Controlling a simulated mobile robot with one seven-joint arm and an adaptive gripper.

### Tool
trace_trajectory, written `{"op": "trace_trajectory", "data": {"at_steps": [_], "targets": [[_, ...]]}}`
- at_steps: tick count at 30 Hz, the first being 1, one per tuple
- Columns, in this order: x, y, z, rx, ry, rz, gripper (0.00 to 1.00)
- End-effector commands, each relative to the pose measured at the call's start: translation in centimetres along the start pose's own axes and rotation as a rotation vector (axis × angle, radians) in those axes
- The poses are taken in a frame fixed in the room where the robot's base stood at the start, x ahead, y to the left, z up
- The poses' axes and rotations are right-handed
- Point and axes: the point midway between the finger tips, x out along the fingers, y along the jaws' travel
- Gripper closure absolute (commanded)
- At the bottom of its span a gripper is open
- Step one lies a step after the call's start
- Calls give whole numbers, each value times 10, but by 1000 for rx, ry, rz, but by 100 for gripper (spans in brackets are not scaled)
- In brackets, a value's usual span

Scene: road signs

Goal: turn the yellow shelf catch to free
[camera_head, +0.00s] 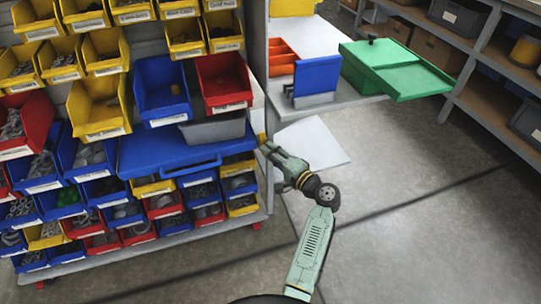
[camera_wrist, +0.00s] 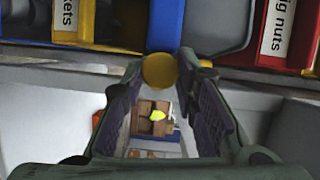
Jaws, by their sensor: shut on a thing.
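The yellow shelf catch (camera_head: 262,139) is at the right edge of the bin rack, beside the end of a blue shelf or tray (camera_head: 150,152). Only a small part of it shows past my gripper in the head view. In the wrist view the catch (camera_wrist: 160,70) is a round yellow knob between my fingertips. My gripper (camera_head: 268,148) reaches to it from the lower right, and its fingers (camera_wrist: 167,82) are closed on the knob's sides. The catch's far side and any free or locked marking are hidden.
Bins of small parts fill the rack at left, including a red bin (camera_head: 223,82). A bench at right holds a blue panel (camera_head: 317,76) and a green box (camera_head: 375,66) with a lid jutting out. Open floor (camera_head: 400,190) lies right of my arm.

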Motion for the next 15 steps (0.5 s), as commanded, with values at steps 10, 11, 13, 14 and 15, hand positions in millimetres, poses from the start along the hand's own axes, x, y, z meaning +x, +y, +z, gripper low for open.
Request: {"op": "trace_trajectory", "data": {"at_steps": [10,11,13,14,15], "targets": [[0,1,0,102,1,-43,100],[0,1,0,105,1,-45,100],[0,0,0,111,1,-48,100],[0,0,0,113,1,-48,100],[0,0,0,114,1,-49,100]]}}
